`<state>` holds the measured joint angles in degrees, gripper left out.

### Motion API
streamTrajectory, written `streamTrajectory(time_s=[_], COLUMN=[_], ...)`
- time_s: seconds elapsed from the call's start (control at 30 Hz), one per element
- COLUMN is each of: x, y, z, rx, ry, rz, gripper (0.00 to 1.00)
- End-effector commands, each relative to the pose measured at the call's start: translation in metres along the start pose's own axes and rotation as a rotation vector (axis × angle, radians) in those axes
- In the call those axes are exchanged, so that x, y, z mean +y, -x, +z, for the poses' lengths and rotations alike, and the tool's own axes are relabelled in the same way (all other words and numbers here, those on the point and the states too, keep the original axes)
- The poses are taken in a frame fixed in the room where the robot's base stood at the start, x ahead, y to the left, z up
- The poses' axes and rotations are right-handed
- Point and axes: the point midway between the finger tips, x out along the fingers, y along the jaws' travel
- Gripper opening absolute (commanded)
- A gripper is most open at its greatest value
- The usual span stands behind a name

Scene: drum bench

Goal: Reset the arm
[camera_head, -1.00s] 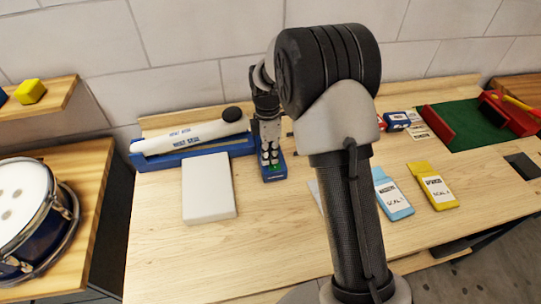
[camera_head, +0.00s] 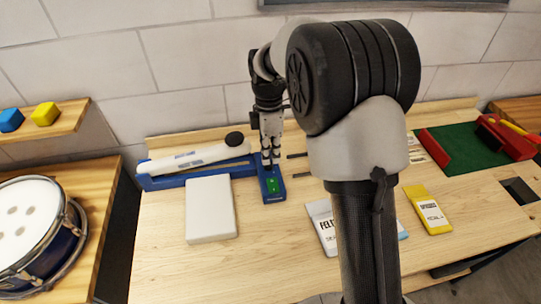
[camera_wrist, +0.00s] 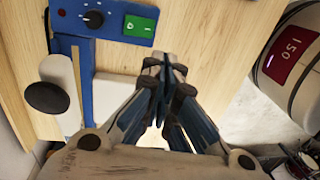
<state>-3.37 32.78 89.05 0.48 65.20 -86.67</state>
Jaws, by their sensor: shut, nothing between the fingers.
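My gripper (camera_head: 268,160) hangs fingers-down over the back of the bench, in front of the tiled wall. In the wrist view its fingers (camera_wrist: 165,75) are together and hold nothing. In the head view it is in line with a blue box with a green switch (camera_head: 273,186). In the wrist view this box (camera_wrist: 110,20) lies beyond and to the left of the fingertips, with a dark knob and a green rocker switch. No contact with it can be made out. My arm hides part of the bench's middle right.
White and yellow packets (camera_head: 428,208) lie to the right, near a green mat (camera_head: 462,146). A drum (camera_head: 30,230) stands at left. The front left bench is clear.

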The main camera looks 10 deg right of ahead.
Motion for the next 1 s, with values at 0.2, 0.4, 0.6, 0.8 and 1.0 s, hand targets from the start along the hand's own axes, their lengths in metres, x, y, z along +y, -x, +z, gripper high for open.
streamTrajectory(time_s=[0.2,0.4,0.6,0.8,1.0], x=[0.000,-0.004,-0.046,-0.118,-0.192], y=[0.000,0.007,0.054,0.097,0.111], z=[0.000,0.001,0.008,0.017,0.025], rx=[0.000,0.001,0.017,0.076,0.175], ry=[0.000,-0.026,-0.261,-0.621,-0.977], rz=[0.000,0.012,0.098,0.212,0.312], gripper=[0.00,0.00,0.00,0.00,0.00])
